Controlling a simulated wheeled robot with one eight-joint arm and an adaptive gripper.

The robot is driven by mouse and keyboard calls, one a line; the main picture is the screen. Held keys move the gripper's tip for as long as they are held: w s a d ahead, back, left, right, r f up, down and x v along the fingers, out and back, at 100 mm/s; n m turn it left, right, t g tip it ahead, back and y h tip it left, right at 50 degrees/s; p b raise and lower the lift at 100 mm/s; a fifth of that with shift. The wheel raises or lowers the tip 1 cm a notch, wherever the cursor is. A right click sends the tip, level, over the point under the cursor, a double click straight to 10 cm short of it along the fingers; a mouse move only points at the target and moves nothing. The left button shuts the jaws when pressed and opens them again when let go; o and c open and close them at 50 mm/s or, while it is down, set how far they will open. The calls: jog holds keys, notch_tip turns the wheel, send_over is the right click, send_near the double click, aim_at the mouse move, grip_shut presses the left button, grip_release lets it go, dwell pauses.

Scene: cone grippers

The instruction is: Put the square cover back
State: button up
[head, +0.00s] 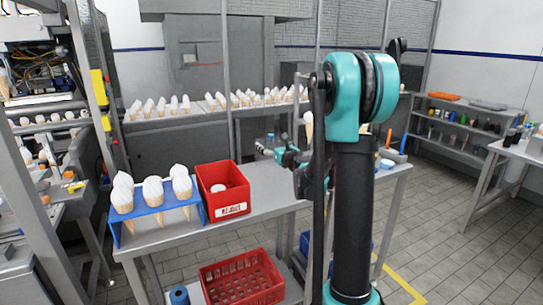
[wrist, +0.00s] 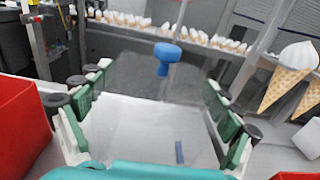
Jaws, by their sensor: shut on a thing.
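My gripper (wrist: 155,88) has its two green-padded fingers spread wide in the wrist view, one on each side of a clear, see-through panel. This looks like the square cover (wrist: 140,75), with a blue knob (wrist: 166,55) at its far side. The fingers press on its side edges. In the head view my gripper (head: 267,150) is small, over the far part of the middle table, and my arm hides much around it. The cover's outline is too faint to make out there. I cannot tell whether it touches anything below.
A red bin (head: 222,190) and a blue rack (head: 160,208) of ice cream cones stand on the table (head: 265,195). A red crate (head: 242,280) sits below. Rows of cones line the back counter (head: 205,122). Large cones (wrist: 290,75) show close on the right in the wrist view.

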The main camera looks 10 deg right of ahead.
jog(key=shift+f, duration=2.4)
jog(key=o, duration=1)
